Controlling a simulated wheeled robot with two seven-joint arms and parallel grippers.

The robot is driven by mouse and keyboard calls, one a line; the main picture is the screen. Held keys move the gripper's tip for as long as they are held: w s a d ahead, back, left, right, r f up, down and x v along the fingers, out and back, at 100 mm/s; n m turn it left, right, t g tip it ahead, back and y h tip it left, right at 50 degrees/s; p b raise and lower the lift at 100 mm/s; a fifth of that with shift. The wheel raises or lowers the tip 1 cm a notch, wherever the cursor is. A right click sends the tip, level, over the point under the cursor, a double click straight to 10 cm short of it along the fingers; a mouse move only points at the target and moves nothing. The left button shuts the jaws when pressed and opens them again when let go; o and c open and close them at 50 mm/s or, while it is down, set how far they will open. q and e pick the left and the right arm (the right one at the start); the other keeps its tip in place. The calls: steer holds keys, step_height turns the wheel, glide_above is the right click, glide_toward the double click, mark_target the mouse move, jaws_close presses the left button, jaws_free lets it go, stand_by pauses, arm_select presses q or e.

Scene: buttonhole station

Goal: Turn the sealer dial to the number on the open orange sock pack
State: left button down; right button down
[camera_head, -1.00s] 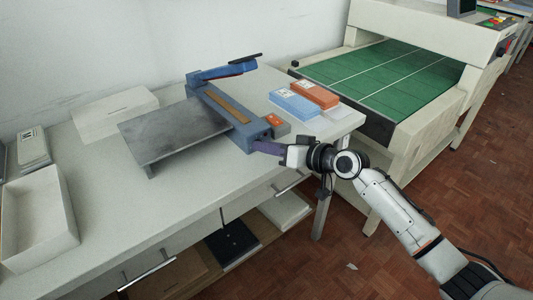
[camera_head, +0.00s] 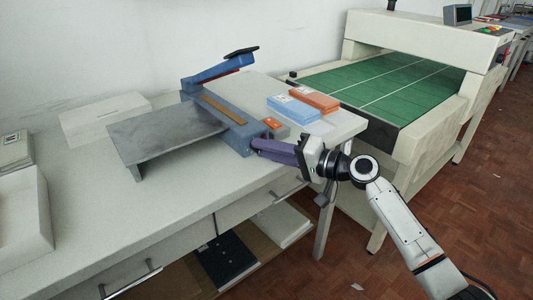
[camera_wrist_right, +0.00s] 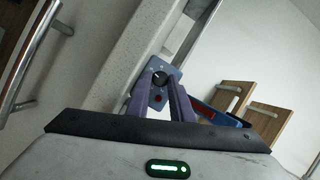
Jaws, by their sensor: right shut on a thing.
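The sealer (camera_head: 235,132) is a blue machine with a raised lever arm, standing on the bench behind a grey metal plate. Its dial (camera_wrist_right: 160,77) is a black knob with a pale pointer mark on the blue end panel, seen in the right wrist view. My right gripper (camera_head: 256,147) has purple fingers and is shut on the dial; the fingertips lie either side of it in the wrist view (camera_wrist_right: 160,84). In the head view the fingers hide the dial. An orange sock pack (camera_head: 316,99) lies at the bench's right end; its number is too small to read. My left gripper is not in view.
A blue pack (camera_head: 293,108) lies beside the orange one. A red button (camera_wrist_right: 157,97) sits below the dial. A white box (camera_head: 104,114) and an open tray (camera_head: 42,212) are at the left. A conveyor with a green belt (camera_head: 385,80) stands to the right.

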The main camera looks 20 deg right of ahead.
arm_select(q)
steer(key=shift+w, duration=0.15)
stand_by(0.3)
arm_select(e)
steer(key=c, duration=1.6)
jaws_free()
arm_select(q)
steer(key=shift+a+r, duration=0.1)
arm_select(e)
steer(key=shift+o, duration=0.2)
steer(key=shift+f, duration=0.2)
